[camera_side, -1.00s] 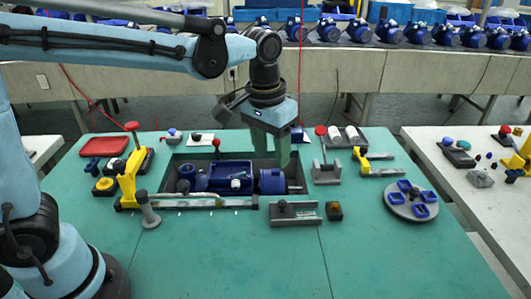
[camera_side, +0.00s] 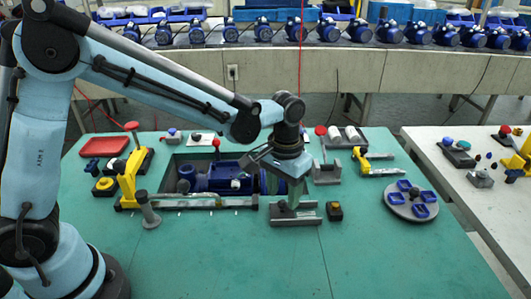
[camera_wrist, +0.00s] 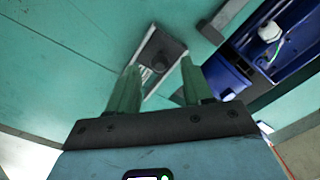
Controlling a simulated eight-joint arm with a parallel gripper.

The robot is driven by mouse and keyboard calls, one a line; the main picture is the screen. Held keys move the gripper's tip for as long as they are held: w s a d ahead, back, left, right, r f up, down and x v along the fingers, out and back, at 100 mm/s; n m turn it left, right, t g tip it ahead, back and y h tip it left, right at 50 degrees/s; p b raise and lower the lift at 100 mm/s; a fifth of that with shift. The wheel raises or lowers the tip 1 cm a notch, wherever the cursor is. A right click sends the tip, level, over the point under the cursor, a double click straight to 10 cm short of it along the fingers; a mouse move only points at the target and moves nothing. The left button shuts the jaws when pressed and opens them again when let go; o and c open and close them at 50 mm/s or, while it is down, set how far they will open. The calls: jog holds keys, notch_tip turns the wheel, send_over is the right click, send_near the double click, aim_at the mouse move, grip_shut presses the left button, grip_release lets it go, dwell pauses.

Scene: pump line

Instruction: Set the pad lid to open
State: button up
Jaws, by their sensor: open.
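A low grey railed fixture with a sliding plate, which looks like the pad lid (camera_side: 308,216), lies at the front of the green table. In the wrist view the pad lid (camera_wrist: 150,50) has a dark round knob (camera_wrist: 168,55) and a pale strip with dark marks beside it. My gripper (camera_side: 291,201) is right above this fixture, with its green fingers pointing down. In the wrist view my gripper (camera_wrist: 159,66) is open and empty, with the knob showing between and beyond the fingertips. I cannot tell the height gap. In the side view the fingers hide the knob.
A blue pump (camera_side: 215,178) lies in a recess just behind, with a grey rail along its front. A small dark box with an amber button (camera_side: 335,210) stands close on the right. A grey turntable with blue trays (camera_side: 411,200) is farther right. The front table area is clear.

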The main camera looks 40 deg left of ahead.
jog(key=shift+f, duration=1.3)
grip_shut()
